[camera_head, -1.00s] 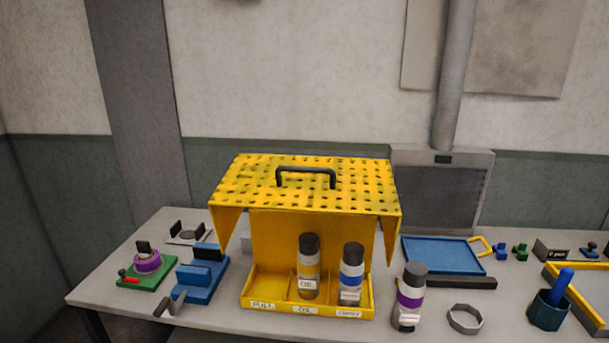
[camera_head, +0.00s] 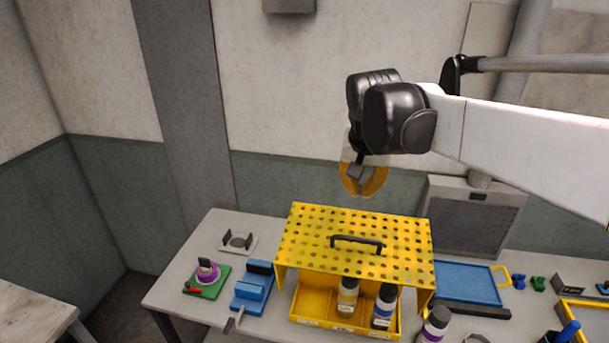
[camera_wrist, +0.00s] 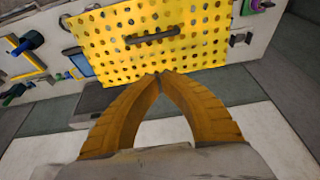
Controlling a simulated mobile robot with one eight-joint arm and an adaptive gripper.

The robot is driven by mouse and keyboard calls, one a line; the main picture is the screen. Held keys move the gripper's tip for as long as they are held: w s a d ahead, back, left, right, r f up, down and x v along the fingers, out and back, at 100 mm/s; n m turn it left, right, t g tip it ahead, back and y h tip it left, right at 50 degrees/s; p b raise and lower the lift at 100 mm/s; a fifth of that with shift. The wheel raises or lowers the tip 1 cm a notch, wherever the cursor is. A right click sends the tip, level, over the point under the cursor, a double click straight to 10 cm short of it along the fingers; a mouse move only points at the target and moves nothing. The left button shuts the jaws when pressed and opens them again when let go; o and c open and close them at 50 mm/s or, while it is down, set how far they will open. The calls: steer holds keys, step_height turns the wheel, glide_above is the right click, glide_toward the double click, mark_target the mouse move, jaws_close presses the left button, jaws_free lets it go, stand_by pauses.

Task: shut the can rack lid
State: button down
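The can rack is a yellow box (camera_head: 297,301) on the bench, with its perforated yellow lid (camera_head: 300,237) raised over it and the front open. A black handle (camera_head: 357,241) sits on the lid's top face. Two cans stand inside, one with a yellow band (camera_head: 347,297) and one with a blue band (camera_head: 384,306). My gripper (camera_head: 361,194) hangs above and behind the lid's back edge, apart from it. In the wrist view its orange fingers (camera_wrist: 160,76) meet at the tips with nothing between them; the lid (camera_wrist: 118,56) and handle (camera_wrist: 151,35) lie beyond.
A purple-banded can (camera_head: 436,325) stands right of the rack. A blue tray (camera_head: 468,282) lies behind it. A blue fixture (camera_head: 252,287) and a green base (camera_head: 207,284) with a purple ring stand left. The wall is behind the bench.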

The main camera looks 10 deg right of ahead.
glide_above(353, 248)
steer(key=w, duration=0.2)
step_height(353, 248, down, 9)
steer(key=f, duration=0.1)
steer(key=s+f, duration=0.1)
steer(key=shift+s+d+f, duration=0.1)
steer(key=shift+d+f, duration=0.05)
steer(key=shift+f, duration=0.15)
steer(key=shift+s+f, duration=0.35)
steer(key=shift+f, duration=0.3)
steer(key=shift+s+f, duration=0.1)
